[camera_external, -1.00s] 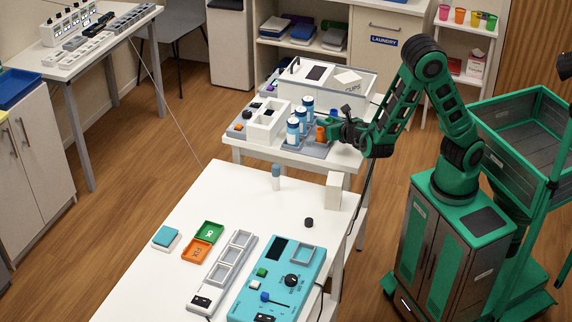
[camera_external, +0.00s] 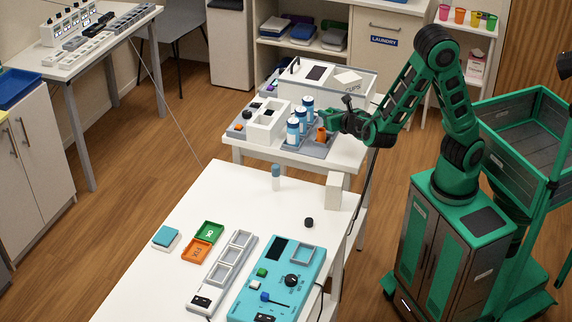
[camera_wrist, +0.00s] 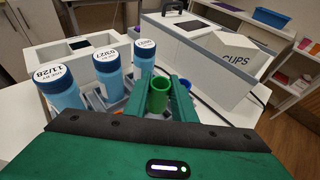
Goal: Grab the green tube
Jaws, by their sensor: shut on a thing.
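The green tube (camera_wrist: 159,94), an open-topped cylinder, stands between the two green fingers of my gripper (camera_wrist: 158,99) in the wrist view. The fingers are shut on it, one on each side. Its lower end is hidden, so I cannot tell whether it touches the tray. In the external view my gripper (camera_external: 330,120) is at the right part of the small white table, beside an orange tube (camera_external: 321,134). The green tube cannot be told apart from the green gripper there.
A white front table (camera_external: 190,200) holds trays and a teal panel.

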